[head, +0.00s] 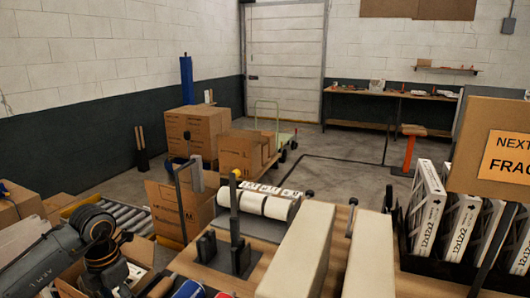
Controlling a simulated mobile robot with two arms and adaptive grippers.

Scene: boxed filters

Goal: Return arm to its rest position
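My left arm (50,262) comes in from the lower left, grey with dark joints banded in orange-brown. It bends downward at the lower-left edge, over an open cardboard box (138,270). Its gripper fingers cannot be made out and seem to lie below the frame. My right arm and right gripper are not in view.
A wooden packing bench (262,278) holds two long cream blocks (308,252) (372,255), white rolls (252,203) and dark upright stands (240,250). A roller conveyor (122,215) runs at left.

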